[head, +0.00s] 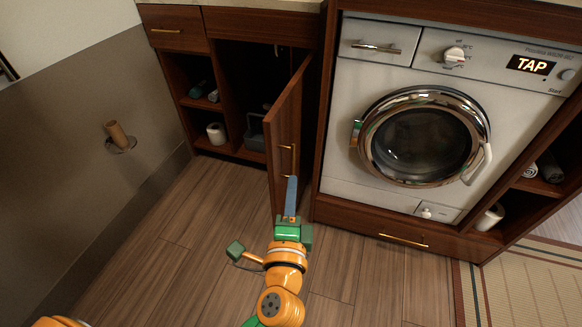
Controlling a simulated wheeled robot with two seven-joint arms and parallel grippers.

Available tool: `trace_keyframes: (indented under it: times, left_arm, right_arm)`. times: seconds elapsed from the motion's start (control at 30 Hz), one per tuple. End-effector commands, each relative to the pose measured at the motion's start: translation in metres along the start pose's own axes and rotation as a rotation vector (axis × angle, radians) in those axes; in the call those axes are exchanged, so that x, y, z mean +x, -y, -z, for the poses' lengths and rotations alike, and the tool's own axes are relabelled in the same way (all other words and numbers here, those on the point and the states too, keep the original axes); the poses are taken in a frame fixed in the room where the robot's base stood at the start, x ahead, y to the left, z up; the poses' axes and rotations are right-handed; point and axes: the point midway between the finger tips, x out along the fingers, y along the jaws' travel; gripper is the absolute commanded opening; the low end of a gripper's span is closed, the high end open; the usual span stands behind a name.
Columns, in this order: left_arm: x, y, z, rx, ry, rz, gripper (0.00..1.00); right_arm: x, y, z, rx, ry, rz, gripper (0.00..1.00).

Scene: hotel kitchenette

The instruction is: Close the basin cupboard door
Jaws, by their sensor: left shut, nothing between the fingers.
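The basin cupboard door (285,123) is dark reddish wood and stands open, swung out from the cabinet. Its right side meets the frame beside the washing machine. Brass handles show on its face, one of them near the middle (286,147). The cupboard's dark interior (245,75) is visible to the left of the door. My left gripper (292,181) has blue fingers that are shut with nothing between them. Its fingertips are in front of the lower part of the door, near the lower handle; I cannot tell whether they touch. My right gripper is not in view.
A grey caddy (254,131) sits inside the cupboard. Open shelves at left hold a toilet roll (216,133) and dark rolled items (199,89). A washing machine (381,85) is right of the door. A brown peg (117,133) juts from the left wall. Wooden floor (190,235) is clear.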

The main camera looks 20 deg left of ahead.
Motion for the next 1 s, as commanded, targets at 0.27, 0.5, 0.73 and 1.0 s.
trace_keyframes:
  times: [0.27,0.5,0.73,1.0]
  left_arm:
    - [0.057,0.004,0.001,0.000,-0.002,0.001,0.00]
    - [0.097,0.003,-0.011,0.001,0.000,-0.005,0.00]
    - [0.103,0.001,-0.036,-0.002,-0.002,-0.006,0.00]
    - [0.103,0.001,-0.038,-0.004,-0.003,-0.006,0.00]
  right_arm:
    - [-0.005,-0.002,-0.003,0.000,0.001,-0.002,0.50]
    - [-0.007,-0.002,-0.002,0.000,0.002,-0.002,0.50]
    - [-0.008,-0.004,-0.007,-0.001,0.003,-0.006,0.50]
    - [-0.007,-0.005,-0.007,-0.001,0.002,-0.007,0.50]
